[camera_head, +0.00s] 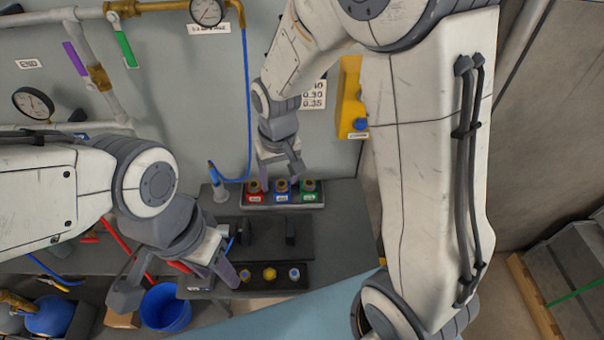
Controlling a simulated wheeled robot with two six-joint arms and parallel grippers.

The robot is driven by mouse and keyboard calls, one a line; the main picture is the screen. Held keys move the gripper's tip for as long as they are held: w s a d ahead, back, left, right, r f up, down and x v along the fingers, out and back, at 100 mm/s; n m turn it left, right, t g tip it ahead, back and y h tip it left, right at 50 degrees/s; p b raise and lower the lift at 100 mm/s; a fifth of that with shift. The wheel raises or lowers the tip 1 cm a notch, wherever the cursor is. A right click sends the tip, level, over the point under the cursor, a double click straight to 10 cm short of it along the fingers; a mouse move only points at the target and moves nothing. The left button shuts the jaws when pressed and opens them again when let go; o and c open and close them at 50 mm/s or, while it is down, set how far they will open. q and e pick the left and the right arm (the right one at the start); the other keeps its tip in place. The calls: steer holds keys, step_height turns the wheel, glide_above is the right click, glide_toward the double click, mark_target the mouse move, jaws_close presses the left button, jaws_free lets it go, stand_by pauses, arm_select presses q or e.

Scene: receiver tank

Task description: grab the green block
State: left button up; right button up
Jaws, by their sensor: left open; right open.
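The green block (309,193) stands at the right end of a row in a dark tray (255,207) on the bench, with a round brassy top. A blue block (282,197) stands beside it, and a red block (254,198) is at the left end. My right gripper (280,178) is open above the red and blue blocks, left of the green one. One finger is in front of the red block; contact cannot be told. My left gripper (178,288) is open and empty at the bench's front left, apart from the blocks.
A dark strip with several round fittings (270,274) lies nearer on the bench (345,240). A blue hose (246,110) hangs left of my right gripper. A yellow container (350,95) is on the wall. A blue bucket (165,306) is below my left gripper.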

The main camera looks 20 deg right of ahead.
mark_target(309, 183)
steer(key=w+d+f+m, duration=0.1)
steer(key=w+d+f, duration=0.1)
steer(key=d, duration=0.1)
steer(key=w+d+f+m, duration=0.1)
steer(key=w+d+f, duration=0.2)
steer(key=w+d+f+m, duration=0.1)
steer(key=w+d+f, duration=0.1)
steer(key=d, duration=0.1)
steer(key=shift+w+d+f+m+h+p, duration=0.3)
steer(key=shift+w+d+f+m, duration=0.05)
steer(key=shift+d+m, duration=0.05)
steer(key=f, duration=0.4)
steer(key=shift+w+d+f+p, duration=0.3)
steer(key=shift+f+p, duration=0.05)
steer(key=shift+p, duration=0.05)
steer(key=shift+f, duration=0.35)
steer(key=shift+f+p, duration=0.35)
steer(key=shift+f, duration=0.25)
steer(key=f+p, duration=0.1)
steer(key=f, duration=0.3)
steer(key=shift+w, duration=0.2)
steer(key=shift+c, duration=0.3)
steer(key=c, duration=1)
jaws_close()
